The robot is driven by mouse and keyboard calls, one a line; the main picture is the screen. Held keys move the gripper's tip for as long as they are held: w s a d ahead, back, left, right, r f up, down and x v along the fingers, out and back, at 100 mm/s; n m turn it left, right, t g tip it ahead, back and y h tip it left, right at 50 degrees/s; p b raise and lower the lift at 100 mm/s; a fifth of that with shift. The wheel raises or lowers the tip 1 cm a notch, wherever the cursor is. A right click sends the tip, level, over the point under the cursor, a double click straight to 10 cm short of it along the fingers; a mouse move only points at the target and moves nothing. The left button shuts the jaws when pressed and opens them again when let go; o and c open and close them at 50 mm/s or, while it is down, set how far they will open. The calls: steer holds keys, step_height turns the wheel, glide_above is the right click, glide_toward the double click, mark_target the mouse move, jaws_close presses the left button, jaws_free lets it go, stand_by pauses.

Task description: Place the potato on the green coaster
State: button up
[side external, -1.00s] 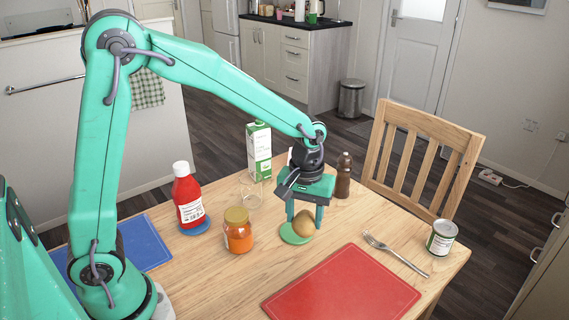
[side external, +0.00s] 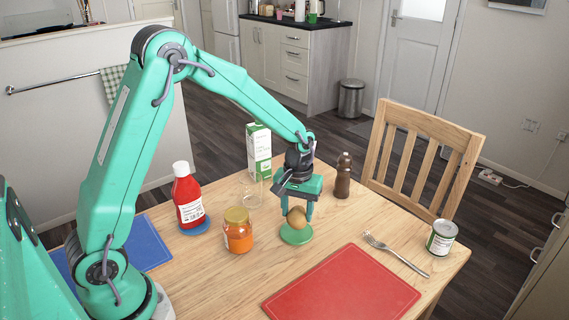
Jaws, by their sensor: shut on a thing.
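The brown potato (side external: 297,218) is between the fingers of my gripper (side external: 297,212), which is shut on it and points down. The round green coaster (side external: 296,235) lies on the wooden table directly below the potato. The potato is over the coaster's middle, at or just above its surface; I cannot tell whether they touch. The fingers partly cover the potato's sides.
An orange jar (side external: 238,232) stands close left of the coaster, with a clear glass (side external: 250,190) behind it.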

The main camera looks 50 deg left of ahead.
mark_target(297, 211)
steer(key=shift+f, duration=1.6)
steer(key=shift+f, duration=0.15)
steer(key=o, duration=1)
steer(key=shift+o, duration=0.2)
step_height(297, 211, up, 12)
steer(key=shift+f, duration=0.1)
steer(key=shift+r, duration=0.3)
steer(key=shift+s, duration=0.1)
